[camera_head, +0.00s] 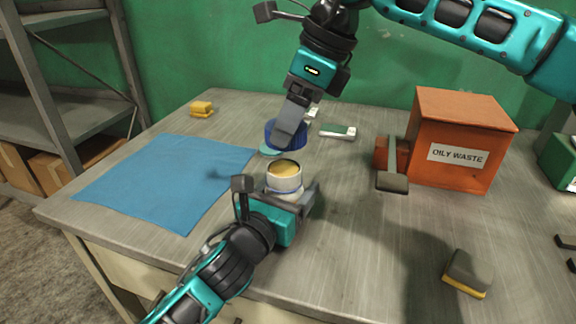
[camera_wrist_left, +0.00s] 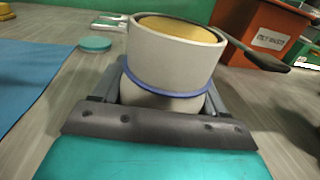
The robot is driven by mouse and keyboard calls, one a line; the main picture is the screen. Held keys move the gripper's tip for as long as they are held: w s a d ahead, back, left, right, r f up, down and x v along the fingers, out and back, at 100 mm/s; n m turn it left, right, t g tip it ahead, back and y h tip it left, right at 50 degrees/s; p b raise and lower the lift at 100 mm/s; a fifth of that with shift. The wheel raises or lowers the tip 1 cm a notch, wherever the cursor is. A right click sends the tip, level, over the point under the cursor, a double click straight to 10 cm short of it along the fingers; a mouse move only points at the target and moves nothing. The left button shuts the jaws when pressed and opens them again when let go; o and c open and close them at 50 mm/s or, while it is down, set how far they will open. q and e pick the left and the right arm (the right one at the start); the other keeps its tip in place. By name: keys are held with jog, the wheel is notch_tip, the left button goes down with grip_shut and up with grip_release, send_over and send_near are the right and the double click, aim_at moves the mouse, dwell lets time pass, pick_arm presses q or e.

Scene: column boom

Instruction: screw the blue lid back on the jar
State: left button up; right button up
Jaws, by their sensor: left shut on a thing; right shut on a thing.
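The jar (camera_head: 284,182) is a white, open-topped vessel with a tan fill and a blue ring around it. It stands upright at the middle of the table, and also fills the middle of the left wrist view (camera_wrist_left: 172,58). My left gripper (camera_head: 283,200) is shut on it from the near side. The blue lid (camera_head: 271,132) is above and slightly behind the jar in the head view, apart from it. My right gripper (camera_head: 288,133) reaches down from above and is shut on the lid, hiding part of it. The lid does not show in the left wrist view.
A teal disc (camera_head: 268,153) lies behind the jar. A blue cloth (camera_head: 160,185) covers the left side. A sponge (camera_head: 468,273) lies front right. The table between is clear.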

aim_at(282, 168)
jog(key=f, duration=0.4)
jog(key=shift+a, duration=0.2)
jog(key=shift+f, duration=0.1)
jog(key=shift+f, duration=0.8)
jog(key=shift+f, duration=0.55)
